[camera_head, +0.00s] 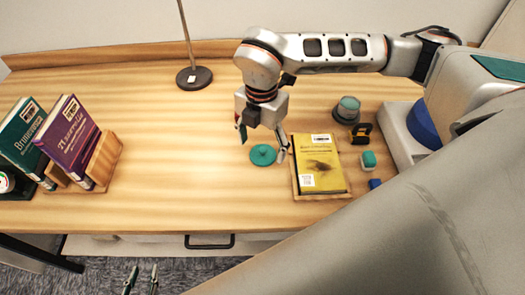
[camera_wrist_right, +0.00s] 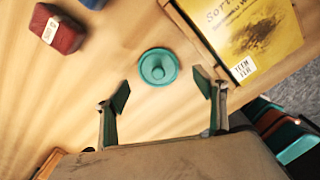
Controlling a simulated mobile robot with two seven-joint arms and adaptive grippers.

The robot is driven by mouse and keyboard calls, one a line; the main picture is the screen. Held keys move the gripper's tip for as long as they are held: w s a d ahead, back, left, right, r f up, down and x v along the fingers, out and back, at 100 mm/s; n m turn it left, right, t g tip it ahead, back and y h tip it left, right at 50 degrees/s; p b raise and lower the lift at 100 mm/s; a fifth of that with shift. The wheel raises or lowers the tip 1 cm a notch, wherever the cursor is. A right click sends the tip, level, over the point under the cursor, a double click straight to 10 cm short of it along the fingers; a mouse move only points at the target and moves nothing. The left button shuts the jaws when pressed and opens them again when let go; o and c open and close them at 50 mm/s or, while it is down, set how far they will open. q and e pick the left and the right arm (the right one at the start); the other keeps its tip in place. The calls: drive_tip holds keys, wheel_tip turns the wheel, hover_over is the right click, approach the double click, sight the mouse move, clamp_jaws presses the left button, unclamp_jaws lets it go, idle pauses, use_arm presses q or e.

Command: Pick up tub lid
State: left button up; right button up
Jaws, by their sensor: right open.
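The tub lid, a round teal disc with a small knob (camera_head: 263,155), lies flat on the wooden desk, left of the yellow book. It also shows in the right wrist view (camera_wrist_right: 158,66), just beyond and between the fingertips. My right gripper (camera_head: 262,144) is open, pointing down above the lid, with its fingers apart on either side; in the wrist view the fingers (camera_wrist_right: 162,92) hold nothing. My left gripper (camera_head: 141,279) is at the bottom of the head view, in front of the desk, fingers apart and empty.
A yellow book (camera_head: 318,162) lies on a wooden tray close right of the lid. A lamp base (camera_head: 194,78) and upright books (camera_head: 72,140) are left.

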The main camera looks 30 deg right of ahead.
sight(263, 153)
use_arm(q)
drive_tip(key=shift+w+r, duration=0.3)
drive_tip(key=shift+r, duration=0.2)
use_arm(e)
drive_tip(key=shift+f, duration=1.2)
drive_tip(key=c, duration=0.9)
drive_tip(key=shift+o, duration=0.2)
use_arm(q)
drive_tip(key=shift+f, duration=0.1)
use_arm(e)
drive_tip(key=shift+r, duration=0.1)
